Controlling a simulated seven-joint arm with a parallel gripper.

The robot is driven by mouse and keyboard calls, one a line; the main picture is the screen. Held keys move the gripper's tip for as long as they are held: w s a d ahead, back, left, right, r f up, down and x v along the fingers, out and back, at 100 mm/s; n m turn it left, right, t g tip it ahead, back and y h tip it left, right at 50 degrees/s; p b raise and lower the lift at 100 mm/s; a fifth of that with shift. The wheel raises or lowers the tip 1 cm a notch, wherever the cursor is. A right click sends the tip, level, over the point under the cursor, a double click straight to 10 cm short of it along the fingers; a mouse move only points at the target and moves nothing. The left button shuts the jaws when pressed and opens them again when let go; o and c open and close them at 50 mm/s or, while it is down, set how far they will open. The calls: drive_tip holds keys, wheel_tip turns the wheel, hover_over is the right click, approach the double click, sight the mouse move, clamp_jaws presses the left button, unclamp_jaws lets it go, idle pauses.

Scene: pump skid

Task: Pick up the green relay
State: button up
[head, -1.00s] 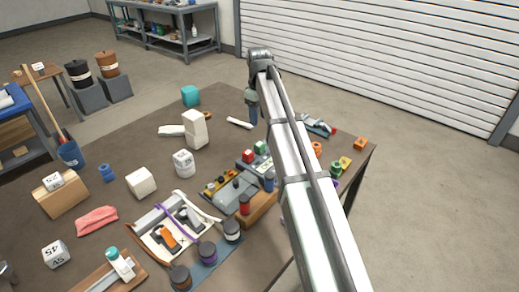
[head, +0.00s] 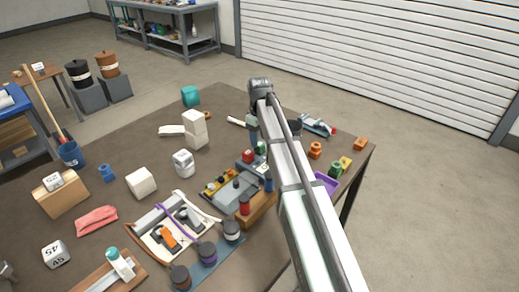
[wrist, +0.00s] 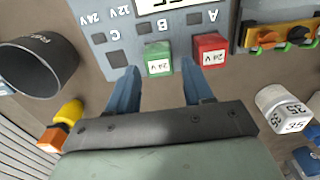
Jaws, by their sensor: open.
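The green relay (wrist: 158,62) is a small block with a white "24 V" label. It sits in the grey panel (wrist: 118,30) under the letter B in the wrist view. It also shows in the head view (head: 261,147). My gripper (wrist: 168,82) is open, its two blue fingers pointing at the panel, with the green relay between and just beyond the fingertips. The right fingertip is close to the red relay (wrist: 209,50), labelled "24 V", under the letter A. In the head view my gripper (head: 252,146) is partly hidden by my arm, right over the relays.
The socket at C (wrist: 117,59) is empty. A dark cup (wrist: 38,65) stands left of the panel. A yellow and orange piece (wrist: 62,124) lies at lower left. A white block marked 35 (wrist: 283,110) and a terminal strip (wrist: 285,35) are at right.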

sight(260, 144)
wheel_tip(260, 144, down, 4)
drive_tip(key=shift+f, duration=0.1)
drive_tip(key=shift+w, duration=0.1)
drive_tip(key=c, duration=0.8)
